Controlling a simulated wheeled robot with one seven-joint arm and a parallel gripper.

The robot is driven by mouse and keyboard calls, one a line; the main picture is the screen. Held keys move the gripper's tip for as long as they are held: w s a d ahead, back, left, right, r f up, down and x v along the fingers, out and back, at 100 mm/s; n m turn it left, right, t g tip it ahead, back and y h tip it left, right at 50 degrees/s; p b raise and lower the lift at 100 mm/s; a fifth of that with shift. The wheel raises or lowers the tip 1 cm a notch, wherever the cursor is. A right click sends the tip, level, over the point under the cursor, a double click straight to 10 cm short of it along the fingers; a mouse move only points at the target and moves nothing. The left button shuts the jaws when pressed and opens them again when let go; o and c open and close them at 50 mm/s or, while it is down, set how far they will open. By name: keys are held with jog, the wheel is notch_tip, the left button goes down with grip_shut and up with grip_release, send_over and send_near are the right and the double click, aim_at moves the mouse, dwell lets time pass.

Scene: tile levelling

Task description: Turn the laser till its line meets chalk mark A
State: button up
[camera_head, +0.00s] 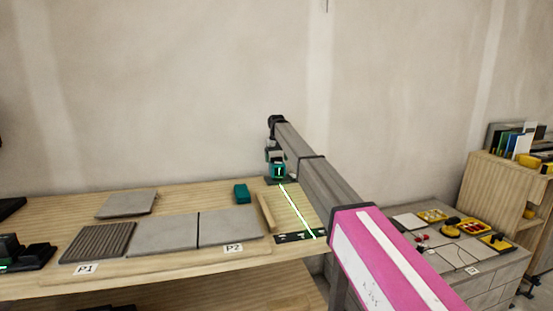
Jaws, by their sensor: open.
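The laser (279,172) is a small teal and black device on a dark base near the back right of the wooden bench. Its bright green line (297,209) runs forward and right across the bench. The line reaches the right part of a dark strip (291,238) with small pale marks near the front edge. The marks are too small to read, so I cannot tell which is chalk mark A. My gripper (275,157) points down at the laser from above. It is open; its fingers are small and partly hidden, and I cannot tell whether they touch the laser.
A wooden bar (266,213) lies just left of the line, with a teal block (241,193) behind it. Grey tiles (163,234) and a ribbed tile (98,243) lie to the left, by labels P1 and P2. A grey cabinet (493,281) with tools stands right, partly behind my arm.

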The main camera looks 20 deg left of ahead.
jog(key=c, duration=0.9)
jog(key=shift+d+m, duration=0.15)
jog(key=shift+m, duration=1.15)
jog(key=o, duration=0.9)
jog(key=shift+r, duration=0.1)
notch_tip(320, 180, up, 11)
